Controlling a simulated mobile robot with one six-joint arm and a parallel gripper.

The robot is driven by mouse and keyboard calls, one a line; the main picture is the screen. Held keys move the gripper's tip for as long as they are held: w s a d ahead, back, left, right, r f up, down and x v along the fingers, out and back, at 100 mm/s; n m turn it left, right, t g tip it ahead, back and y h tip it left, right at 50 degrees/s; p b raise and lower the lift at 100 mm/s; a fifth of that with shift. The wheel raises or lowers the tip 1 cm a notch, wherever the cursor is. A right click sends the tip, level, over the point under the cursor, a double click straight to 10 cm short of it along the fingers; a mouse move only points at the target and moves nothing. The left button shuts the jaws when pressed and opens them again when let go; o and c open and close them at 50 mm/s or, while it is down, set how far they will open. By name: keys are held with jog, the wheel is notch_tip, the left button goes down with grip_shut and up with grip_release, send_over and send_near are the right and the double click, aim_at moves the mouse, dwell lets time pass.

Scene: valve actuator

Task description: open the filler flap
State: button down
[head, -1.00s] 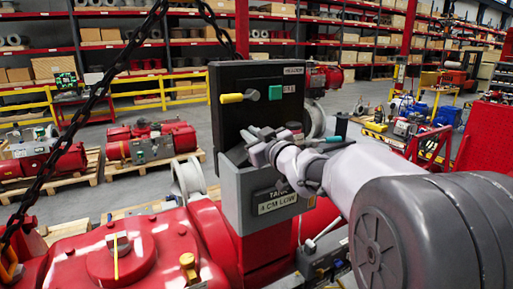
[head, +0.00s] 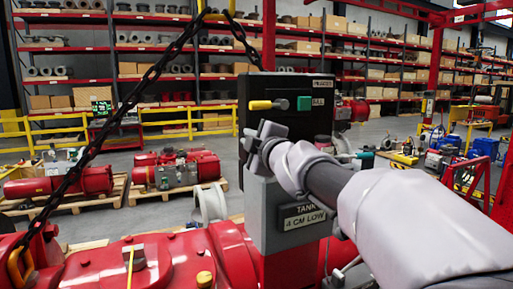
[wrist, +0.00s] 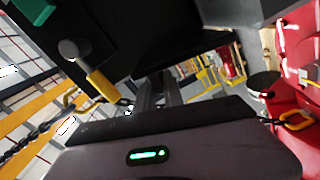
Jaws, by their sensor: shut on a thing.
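A grey tank box (head: 285,235) with a label reading "TANK 4 CM LOW" stands below a dark panel (head: 287,127). The filler flap, at the top of the box, is mostly hidden by my gripper, so its angle cannot be told. My gripper (head: 259,142) is at the panel's lower left, above the box, and is shut on the flap. In the wrist view, the fingers (wrist: 155,92) reach out beyond the gripper body, close to dark surfaces; the contact itself is not clear.
A yellow-handled lever (head: 267,105) and a green button (head: 304,103) are on the panel just above my gripper; the lever is also close in the wrist view (wrist: 97,78). A chain (head: 125,115) hangs at left. Red machinery (head: 165,260) fills the foreground.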

jog(key=shift+s+a+f+n+b, duration=0.2)
jog(key=shift+a+f+n+b, duration=0.25)
jog(key=shift+a+n+b, duration=0.25)
jog(key=shift+s+a+f+n+b, duration=0.2)
jog(key=shift+a+f+n+b, duration=0.2)
jog(key=shift+a+n+b, duration=0.35)
jog(key=shift+a, duration=0.1)
jog(key=c, duration=1.6)
grip_release()
jog(key=shift+o, duration=0.6)
jog(key=shift+w+d, duration=0.15)
jog(key=shift+d, duration=0.05)
jog(key=p+v, duration=0.1)
jog(key=v, duration=1.6)
jog(key=shift+s+p, duration=0.25)
jog(key=shift+p, duration=0.15)
